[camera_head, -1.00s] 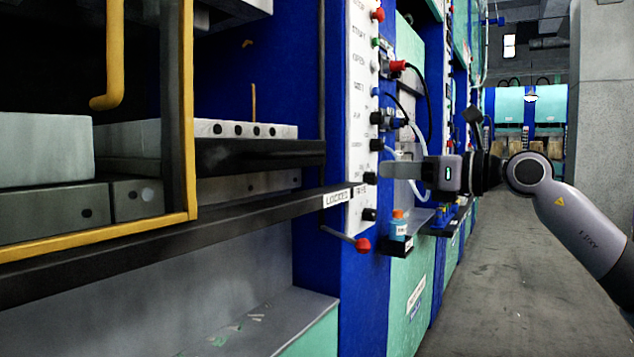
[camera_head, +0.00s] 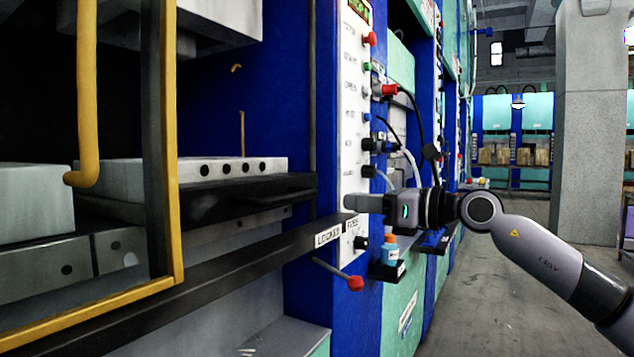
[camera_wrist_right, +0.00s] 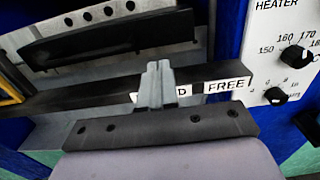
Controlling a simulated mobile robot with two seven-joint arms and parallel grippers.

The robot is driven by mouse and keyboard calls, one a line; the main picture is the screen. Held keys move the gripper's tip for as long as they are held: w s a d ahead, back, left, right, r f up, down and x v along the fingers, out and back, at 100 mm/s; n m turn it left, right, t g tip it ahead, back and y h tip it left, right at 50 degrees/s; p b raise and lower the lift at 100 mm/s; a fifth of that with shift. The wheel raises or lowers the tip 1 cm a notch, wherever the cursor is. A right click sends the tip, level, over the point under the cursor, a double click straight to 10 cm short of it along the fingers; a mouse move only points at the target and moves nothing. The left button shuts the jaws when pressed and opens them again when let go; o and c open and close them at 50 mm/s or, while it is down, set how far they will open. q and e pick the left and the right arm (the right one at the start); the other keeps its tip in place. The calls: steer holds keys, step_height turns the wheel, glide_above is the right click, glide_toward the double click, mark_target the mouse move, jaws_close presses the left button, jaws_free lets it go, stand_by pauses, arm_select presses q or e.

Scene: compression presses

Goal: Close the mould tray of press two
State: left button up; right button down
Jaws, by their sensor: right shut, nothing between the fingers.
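The press at the left holds a grey mould plate (camera_head: 222,168) with a row of dark holes. A dark bar (camera_head: 265,190) runs along its front, above the black rail (camera_head: 225,258). How far the tray is drawn out I cannot tell. My right gripper (camera_head: 350,203) is shut and empty, in front of the white control panel, its fingers pointing left. In the right wrist view, the shut fingers (camera_wrist_right: 157,75) overlap the rail and partly hide its LOCKED label; the dark bar (camera_wrist_right: 110,38) lies beyond them. My left gripper is out of view.
A yellow-edged guard frame (camera_head: 172,150) stands at the left. A lever with a red knob (camera_head: 355,283) sticks out below the rail. A small blue bottle (camera_head: 390,250) stands on a ledge under my gripper. The aisle floor (camera_head: 475,290) at the right is clear.

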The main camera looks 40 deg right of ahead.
steer(key=p+x, duration=0.4)
steer(key=x, duration=0.3)
steer(key=shift+s+r+p, duration=0.1)
steer(key=shift+r+p, duration=0.05)
steer(key=shift+p, duration=0.2)
steer(key=shift+x, duration=0.95)
